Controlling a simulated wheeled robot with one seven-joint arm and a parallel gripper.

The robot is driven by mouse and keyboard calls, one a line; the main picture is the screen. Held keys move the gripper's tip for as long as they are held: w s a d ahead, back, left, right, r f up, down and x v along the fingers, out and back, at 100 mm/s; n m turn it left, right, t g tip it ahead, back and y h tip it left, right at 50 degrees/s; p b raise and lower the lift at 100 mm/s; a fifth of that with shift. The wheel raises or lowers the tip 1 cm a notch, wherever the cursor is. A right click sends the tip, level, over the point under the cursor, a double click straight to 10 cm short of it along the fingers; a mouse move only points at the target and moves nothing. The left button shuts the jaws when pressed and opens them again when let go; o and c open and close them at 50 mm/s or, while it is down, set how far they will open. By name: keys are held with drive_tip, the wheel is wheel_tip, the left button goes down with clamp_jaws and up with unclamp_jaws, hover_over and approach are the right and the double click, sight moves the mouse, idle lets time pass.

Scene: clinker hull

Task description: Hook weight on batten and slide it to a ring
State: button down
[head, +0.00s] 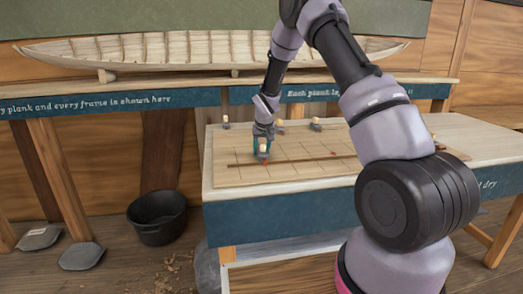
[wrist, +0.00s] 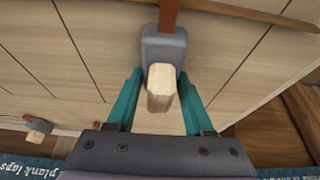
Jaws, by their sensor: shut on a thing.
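My gripper (head: 262,150) is over the board on the bench, its teal fingers pointing down. In the wrist view, my gripper (wrist: 160,80) is shut on the pale wooden knob of a grey weight (wrist: 165,45). The brown batten (head: 300,158) lies across the lined board. A small red mark (head: 334,153), perhaps a ring, shows by the batten to the right of my gripper. Any ring under the weight is hidden.
Several other weights stand at the board's back, including ones at the left (head: 226,122) and right (head: 316,125). A model hull (head: 200,50) rests on the shelf behind. A black bucket (head: 158,215) stands on the floor at left. The board's front left is clear.

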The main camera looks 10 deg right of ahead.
sight(263, 154)
idle(0.4)
drive_tip(key=shift+c, duration=1)
unclamp_jaws()
drive_tip(key=shift+f, duration=0.15)
drive_tip(key=v, duration=1.1)
